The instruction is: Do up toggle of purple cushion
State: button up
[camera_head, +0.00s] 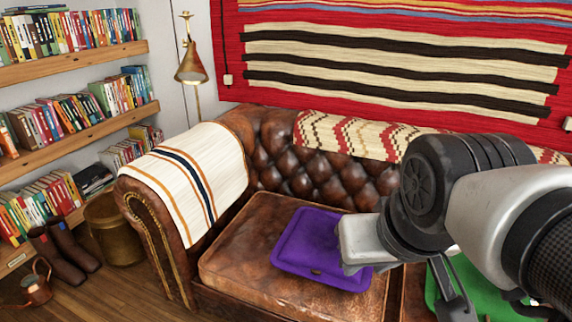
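The purple cushion (310,240) lies flat on the brown leather sofa seat, left of my arm. A small dark spot, perhaps the toggle (316,272), shows near its front edge; it is too small to tell whether it is done up. My gripper (450,292) is to the right of the purple cushion, apart from it, with a dark finger-like part pointing down in front of a green cushion. Its fingertips are not clearly visible, so I cannot tell whether it is open or holds anything. My wrist covers the cushion's right edge.
The green cushion (492,290) is at the right, partly hidden by my arm. The sofa's left armrest (150,205) carries a striped blanket (205,165). The leather seat (235,250) left of the purple cushion is bare. Bookshelves (75,133) stand at the left.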

aim_at(309, 241)
jog(key=j+z, duration=0.45)
jog(key=j, duration=0.25)
jog(key=j+z, duration=0.4)
jog(key=j, duration=0.25)
jog(key=i, duration=0.25)
